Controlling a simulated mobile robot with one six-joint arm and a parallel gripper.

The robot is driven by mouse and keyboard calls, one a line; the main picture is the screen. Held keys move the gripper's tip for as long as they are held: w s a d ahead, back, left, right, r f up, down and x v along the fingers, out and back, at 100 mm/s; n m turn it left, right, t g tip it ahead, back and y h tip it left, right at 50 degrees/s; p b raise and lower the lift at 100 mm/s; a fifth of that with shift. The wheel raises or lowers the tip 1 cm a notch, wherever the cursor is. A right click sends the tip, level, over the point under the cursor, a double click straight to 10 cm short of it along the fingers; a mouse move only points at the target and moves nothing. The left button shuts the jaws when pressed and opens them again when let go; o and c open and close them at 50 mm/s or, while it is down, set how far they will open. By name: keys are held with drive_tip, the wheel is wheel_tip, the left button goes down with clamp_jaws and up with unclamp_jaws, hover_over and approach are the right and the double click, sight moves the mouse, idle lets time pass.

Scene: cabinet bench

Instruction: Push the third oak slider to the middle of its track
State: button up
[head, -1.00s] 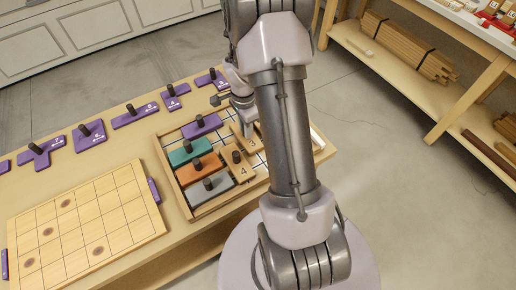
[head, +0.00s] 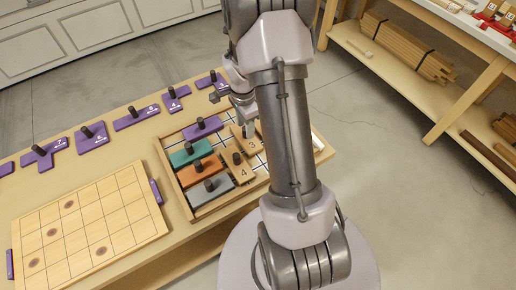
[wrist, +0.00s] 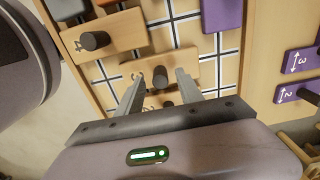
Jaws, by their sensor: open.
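The oak slider marked 3 (head: 252,142) lies in the framed tray (head: 176,196), partly hidden by my arm in the head view. In the wrist view the same slider (wrist: 182,73) is a pale wooden plate with a dark round peg (wrist: 160,88). My gripper (wrist: 158,86) is open, its two grey fingers on either side of that peg, with gaps visible beside it. In the head view my gripper (head: 247,124) is over the slider and mostly behind my arm. The oak slider marked 4 (head: 237,171) sits beside it, nearer the front.
Purple (head: 213,126), teal (head: 181,158), orange (head: 211,166) and grey (head: 222,182) pegged sliders share the tray. A gridded wooden board (head: 85,235) lies at left; purple numbered pieces (head: 92,137) line the back edge.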

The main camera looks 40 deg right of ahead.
wheel_tip(320, 180, up, 5)
drive_tip(key=p, duration=0.3)
drive_tip(key=shift+r, duration=0.1)
idle(0.4)
